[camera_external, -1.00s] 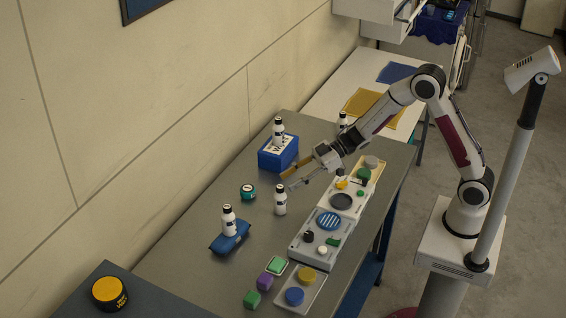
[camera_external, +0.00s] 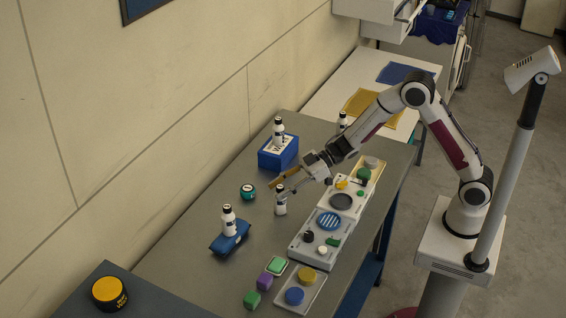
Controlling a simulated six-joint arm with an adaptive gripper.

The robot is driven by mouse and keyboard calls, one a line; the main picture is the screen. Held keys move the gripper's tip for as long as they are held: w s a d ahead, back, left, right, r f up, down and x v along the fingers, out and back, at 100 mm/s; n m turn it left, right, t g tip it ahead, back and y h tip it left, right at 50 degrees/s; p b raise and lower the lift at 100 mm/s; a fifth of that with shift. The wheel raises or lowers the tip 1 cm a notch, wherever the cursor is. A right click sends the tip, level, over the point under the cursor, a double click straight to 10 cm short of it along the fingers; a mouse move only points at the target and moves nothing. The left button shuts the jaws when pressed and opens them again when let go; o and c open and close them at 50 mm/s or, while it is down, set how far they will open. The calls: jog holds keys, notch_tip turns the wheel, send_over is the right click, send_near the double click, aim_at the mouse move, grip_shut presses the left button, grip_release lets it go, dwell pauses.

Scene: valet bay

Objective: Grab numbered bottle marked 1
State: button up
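Several white bottles with black caps and dark labels are in view; their numbers are too small to read, so I cannot tell which is marked 1. One bottle (camera_external: 280,204) stands upright on the grey table. Another bottle (camera_external: 278,132) stands on a blue box, one bottle (camera_external: 229,220) is on a blue pad, and one bottle (camera_external: 343,121) is farther back, partly behind my arm.
The blue box (camera_external: 276,158) stands behind my gripper. Grey trays (camera_external: 307,258) with small lids and pieces lie to the right. The blue pad (camera_external: 231,243) lies in front left.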

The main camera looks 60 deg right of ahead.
dwell(0.3)
grip_shut()
jog(key=shift+r, duration=5.05)
